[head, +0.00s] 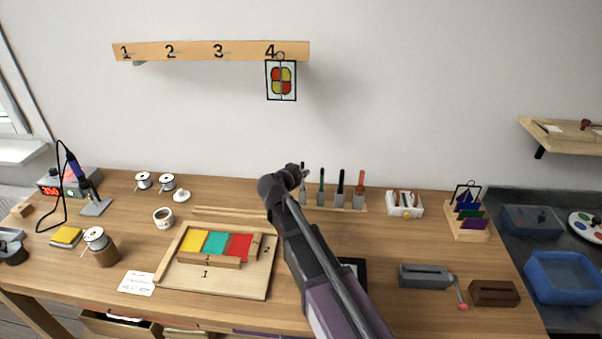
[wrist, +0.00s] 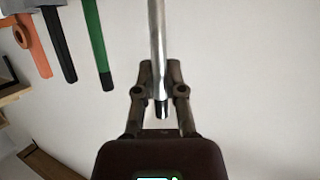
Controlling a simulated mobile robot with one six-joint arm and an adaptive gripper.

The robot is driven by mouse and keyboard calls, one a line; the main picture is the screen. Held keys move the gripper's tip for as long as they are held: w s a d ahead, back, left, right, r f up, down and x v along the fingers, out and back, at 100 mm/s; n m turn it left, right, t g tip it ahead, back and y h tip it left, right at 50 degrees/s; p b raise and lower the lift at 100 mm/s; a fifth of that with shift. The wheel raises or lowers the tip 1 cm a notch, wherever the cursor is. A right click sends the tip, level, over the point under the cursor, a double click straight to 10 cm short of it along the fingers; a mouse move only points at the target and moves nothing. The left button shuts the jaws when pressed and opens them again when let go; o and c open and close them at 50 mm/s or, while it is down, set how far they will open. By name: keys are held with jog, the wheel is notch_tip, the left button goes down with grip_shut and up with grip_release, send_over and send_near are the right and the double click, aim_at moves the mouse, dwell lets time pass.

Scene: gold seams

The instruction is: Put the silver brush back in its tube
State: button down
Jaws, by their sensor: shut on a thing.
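The silver brush (wrist: 158,30) is a shiny straight rod between the fingers of my gripper (wrist: 160,75) in the wrist view. My gripper is shut on it; one end shows just past the fingers and the other runs out of the frame. In the head view my gripper (head: 300,172) is at the left end of the brush rack (head: 340,208). A grey tube (head: 303,198) stands there, below the gripper. Whether the brush's lower end is inside this tube or only above it, I cannot tell.
Green (head: 322,177), black (head: 340,182) and orange (head: 361,180) handled brushes stand in tubes just to the right. A white holder (head: 404,205) is farther right. A wooden board with coloured tiles (head: 215,243) lies left of my arm. The wall is close behind the rack.

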aim_at(302, 163)
jog(key=shift+f+b, duration=0.9)
jog(key=shift+f, duration=0.1)
dwell(0.4)
jog(key=c, duration=0.6)
grip_release()
jog(key=shift+c, duration=0.2)
jog(key=o, duration=0.5)
jog(key=shift+r, duration=0.1)
jog(key=shift+r+p, duration=3.45)
jog(key=shift+p, duration=0.1)
jog(key=shift+s, duration=0.1)
